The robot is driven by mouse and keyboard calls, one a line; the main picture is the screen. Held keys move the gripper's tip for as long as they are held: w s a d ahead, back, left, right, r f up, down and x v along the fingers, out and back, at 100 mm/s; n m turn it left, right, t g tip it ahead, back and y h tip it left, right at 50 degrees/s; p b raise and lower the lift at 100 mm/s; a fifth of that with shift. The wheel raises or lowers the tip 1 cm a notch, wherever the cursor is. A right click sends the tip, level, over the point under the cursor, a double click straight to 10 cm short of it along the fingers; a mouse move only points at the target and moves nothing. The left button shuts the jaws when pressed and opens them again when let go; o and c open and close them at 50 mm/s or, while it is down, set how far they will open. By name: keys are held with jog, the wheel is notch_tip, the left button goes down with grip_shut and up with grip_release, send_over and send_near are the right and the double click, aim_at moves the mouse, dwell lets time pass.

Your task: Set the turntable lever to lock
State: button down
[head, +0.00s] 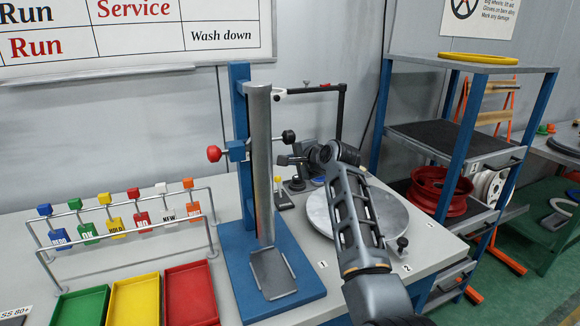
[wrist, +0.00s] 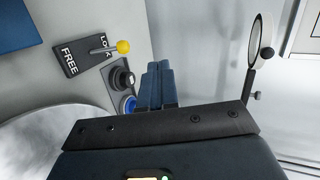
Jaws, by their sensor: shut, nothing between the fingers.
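The turntable lever (wrist: 123,46) has a yellow knob on a thin stem. Its black plate (wrist: 73,65) reads LOCK and FREE in the wrist view. The knob lies near the LOCK end, but I cannot tell whether the lever is fully seated there. In the head view the lever (head: 278,180) is small, behind the blue stand. The grey round turntable (head: 393,217) is partly hidden by my arm; its edge shows in the wrist view (wrist: 45,145). My gripper (wrist: 157,72) is shut and empty, apart from the lever and to its right in the wrist view.
A black button and a blue button (wrist: 128,104) sit between the plate and my fingers. The blue stand (head: 240,180) with a grey upright and red knob rises left of my gripper. Tag racks and coloured trays (head: 133,300) are at left; shelves (head: 460,135) stand at right.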

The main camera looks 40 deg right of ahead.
notch_tip(320, 180, up, 8)
jog(key=s+b, duration=0.1)
jog(key=shift+s+d+f, duration=0.25)
jog(key=shift+s+d, duration=0.05)
jog(key=shift+d, duration=0.05)
dwell(0.4)
